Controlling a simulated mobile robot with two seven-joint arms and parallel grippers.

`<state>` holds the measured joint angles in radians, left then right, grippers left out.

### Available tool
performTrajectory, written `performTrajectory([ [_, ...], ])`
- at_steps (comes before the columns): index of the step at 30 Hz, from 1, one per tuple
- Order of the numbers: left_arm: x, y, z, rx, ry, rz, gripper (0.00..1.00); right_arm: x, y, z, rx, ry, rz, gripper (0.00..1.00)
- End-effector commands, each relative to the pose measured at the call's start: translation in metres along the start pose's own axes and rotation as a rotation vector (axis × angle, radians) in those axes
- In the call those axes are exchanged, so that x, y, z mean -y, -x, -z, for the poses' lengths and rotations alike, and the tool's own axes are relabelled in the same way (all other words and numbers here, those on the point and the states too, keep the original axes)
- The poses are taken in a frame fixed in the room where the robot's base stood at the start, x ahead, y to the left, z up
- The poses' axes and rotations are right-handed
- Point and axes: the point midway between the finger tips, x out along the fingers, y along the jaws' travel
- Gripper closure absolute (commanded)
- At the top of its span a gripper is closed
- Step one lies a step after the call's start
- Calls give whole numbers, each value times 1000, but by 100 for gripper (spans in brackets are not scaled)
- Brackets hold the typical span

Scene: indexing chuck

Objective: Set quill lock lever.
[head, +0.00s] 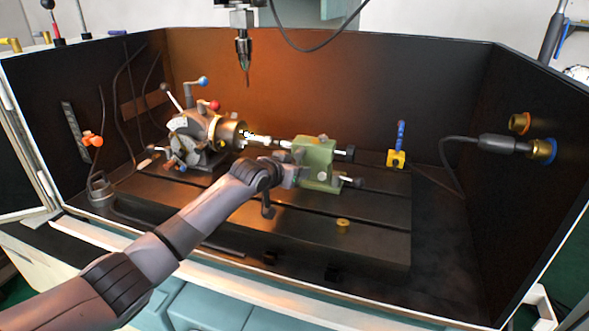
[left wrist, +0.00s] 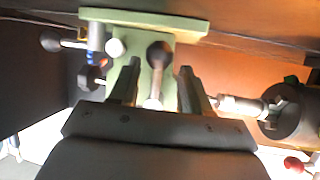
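The green tailstock (head: 318,160) stands on the dark slotted bed, right of the chuck. It also shows in the left wrist view (left wrist: 180,22), turned upside down. A short lever with a dark ball knob (left wrist: 159,54) sticks out from its green face; I take it as the quill lock lever. I cannot make it out in the head view. My left gripper (head: 298,173) is at the near side of the tailstock. In the left wrist view its two fingers (left wrist: 158,82) stand apart on either side of the lever, with gaps to the knob. My right gripper is not in view.
The indexing chuck (head: 227,132) faces the tailstock, with several ball-tipped levers on its head. A spindle with a pointed tool (head: 243,55) hangs above. A brass piece (head: 342,222) lies on the bed (head: 375,235). A yellow block with a blue top (head: 397,158) stands behind right.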

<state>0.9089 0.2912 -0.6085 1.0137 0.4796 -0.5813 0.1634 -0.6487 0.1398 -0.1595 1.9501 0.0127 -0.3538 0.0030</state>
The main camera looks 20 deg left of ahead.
Motion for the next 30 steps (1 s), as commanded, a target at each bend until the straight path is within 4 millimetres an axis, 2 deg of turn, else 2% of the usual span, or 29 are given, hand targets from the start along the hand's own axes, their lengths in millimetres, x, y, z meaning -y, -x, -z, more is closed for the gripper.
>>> performTrajectory([
  [8, 0, 8, 3, -5, 0, -2, 53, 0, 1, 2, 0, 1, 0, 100],
  [24, 1, 60, 0, -1, 0, 1, 53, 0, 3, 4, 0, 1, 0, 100],
  [30, 0, 70, 0, 1, 0, 1, 53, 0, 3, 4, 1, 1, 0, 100],
])
